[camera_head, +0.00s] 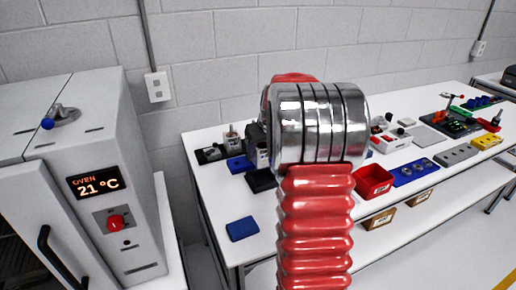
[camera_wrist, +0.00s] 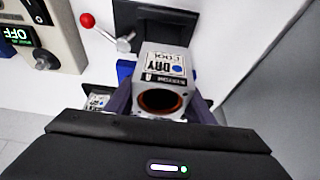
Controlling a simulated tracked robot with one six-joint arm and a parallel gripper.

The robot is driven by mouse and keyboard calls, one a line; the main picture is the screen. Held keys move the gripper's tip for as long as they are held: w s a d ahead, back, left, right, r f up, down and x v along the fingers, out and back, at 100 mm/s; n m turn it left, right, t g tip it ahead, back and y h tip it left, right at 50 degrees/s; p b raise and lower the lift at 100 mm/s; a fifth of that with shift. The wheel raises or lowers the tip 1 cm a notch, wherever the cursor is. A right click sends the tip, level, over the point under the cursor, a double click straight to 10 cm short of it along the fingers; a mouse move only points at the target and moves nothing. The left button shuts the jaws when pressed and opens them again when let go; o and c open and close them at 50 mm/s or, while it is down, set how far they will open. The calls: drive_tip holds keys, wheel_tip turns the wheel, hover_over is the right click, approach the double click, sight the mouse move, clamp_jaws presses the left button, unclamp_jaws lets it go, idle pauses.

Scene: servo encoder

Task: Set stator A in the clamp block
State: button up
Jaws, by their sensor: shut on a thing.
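In the wrist view, stator A (camera_wrist: 162,80) is a pale block with a printed label and a round, copper-rimmed bore facing the camera. The letter A on it appears upside down. My gripper (camera_wrist: 160,98) is shut on it, with a dark finger on each side. Just beyond it is a black block or plate (camera_wrist: 150,22). A metal lever (camera_wrist: 125,43) with a red ball stands beside it; this may be the clamp block, but I cannot tell for certain. Whether the stator touches it is unclear. In the head view, my arm blocks part of the bench.
A white bench (camera_head: 215,205) runs along the wall, holding a red bin (camera_head: 373,181), a blue tray (camera_head: 413,171) and a blue pad (camera_head: 242,228). An oven (camera_head: 115,190) reading 21 °C stands left. A grey device (camera_wrist: 48,35) is left in the wrist view.

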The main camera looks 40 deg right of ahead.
sight(262, 161)
drive_tip(key=shift+s+d, duration=0.1)
drive_tip(key=shift+d, duration=0.1)
drive_tip(key=shift+f, duration=2.15)
drive_tip(key=shift+s+f, duration=0.1)
drive_tip(key=shift+f, duration=1.05)
idle(0.4)
drive_tip(key=shift+r, duration=0.3)
idle(1.6)
drive_tip(key=shift+f, duration=0.25)
idle(0.5)
drive_tip(key=shift+r, duration=0.25)
idle(0.4)
drive_tip(key=o, duration=1.6)
